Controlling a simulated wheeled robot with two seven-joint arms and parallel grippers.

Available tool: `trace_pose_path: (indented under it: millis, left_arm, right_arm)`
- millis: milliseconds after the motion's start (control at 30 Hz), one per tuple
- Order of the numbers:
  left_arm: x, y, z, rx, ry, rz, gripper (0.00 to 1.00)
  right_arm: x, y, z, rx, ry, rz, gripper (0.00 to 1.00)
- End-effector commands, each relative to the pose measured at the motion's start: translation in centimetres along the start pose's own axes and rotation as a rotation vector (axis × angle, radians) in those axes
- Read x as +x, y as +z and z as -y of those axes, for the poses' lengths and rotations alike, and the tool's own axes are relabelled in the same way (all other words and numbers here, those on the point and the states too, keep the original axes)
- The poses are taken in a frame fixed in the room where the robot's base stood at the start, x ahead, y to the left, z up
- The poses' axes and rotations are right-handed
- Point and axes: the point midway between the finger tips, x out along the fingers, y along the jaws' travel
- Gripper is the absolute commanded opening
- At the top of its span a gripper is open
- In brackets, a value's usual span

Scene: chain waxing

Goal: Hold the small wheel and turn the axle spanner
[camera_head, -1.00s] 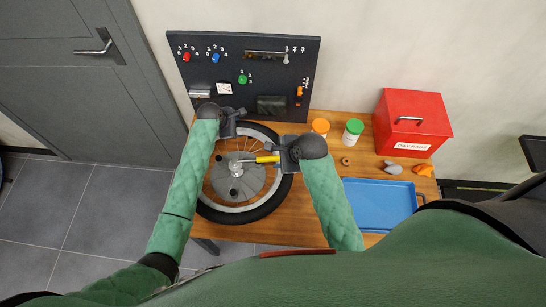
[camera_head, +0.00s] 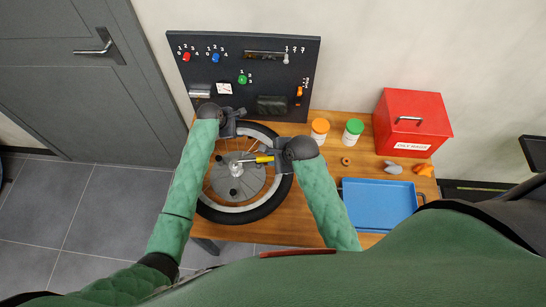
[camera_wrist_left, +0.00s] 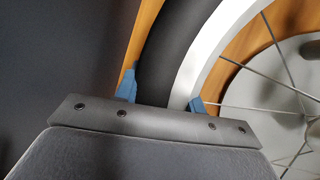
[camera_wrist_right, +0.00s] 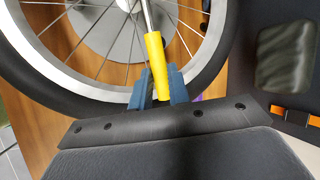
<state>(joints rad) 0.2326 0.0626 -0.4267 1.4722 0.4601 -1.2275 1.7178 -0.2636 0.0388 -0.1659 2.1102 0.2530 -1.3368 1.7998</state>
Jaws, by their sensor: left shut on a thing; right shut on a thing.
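The small wheel (camera_head: 218,214) lies flat on the wooden bench, with a black tyre, pale rim, spokes and a grey disc at its middle. My left gripper (camera_wrist_left: 160,92) is shut across the tyre and rim, one blue finger on each side; in the head view it is at the wheel's far edge (camera_head: 234,126). The axle spanner (camera_wrist_right: 156,56) has a yellow handle and a metal shaft that reaches to the hub. My right gripper (camera_wrist_right: 158,88) is shut on the yellow handle, over the wheel's right side (camera_head: 268,158). The spanner's far end at the hub is small in the head view.
A dark tool board (camera_head: 245,62) stands behind the wheel. Orange-capped (camera_head: 320,130) and green-capped (camera_head: 352,132) jars, a brown ring (camera_head: 345,161), a blue tray (camera_head: 378,222) and a red bin (camera_head: 412,122) are to the right. Bare bench lies between wheel and tray.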

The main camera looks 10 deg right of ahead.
Motion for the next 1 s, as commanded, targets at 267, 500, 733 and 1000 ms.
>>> trace_pose_path:
  millis: [267,500,733,1000]
  left_arm:
    - [0.0,0.0,0.1,0.000,-0.001,0.000,0.00]
    - [0.0,0.0,0.0,0.000,-0.001,0.000,0.00]
    - [0.0,0.0,0.0,0.001,-0.001,0.000,0.00]
    - [0.0,0.1,0.0,0.001,-0.001,0.001,0.00]
  right_arm:
    - [0.1,-0.1,0.5,-0.026,0.010,0.012,0.00]
    - [0.8,-0.3,2.1,-0.132,0.052,0.061,0.00]
    - [1.9,-0.3,4.5,-0.303,0.121,0.142,0.00]
    - [3.5,0.6,7.3,-0.521,0.209,0.246,0.00]
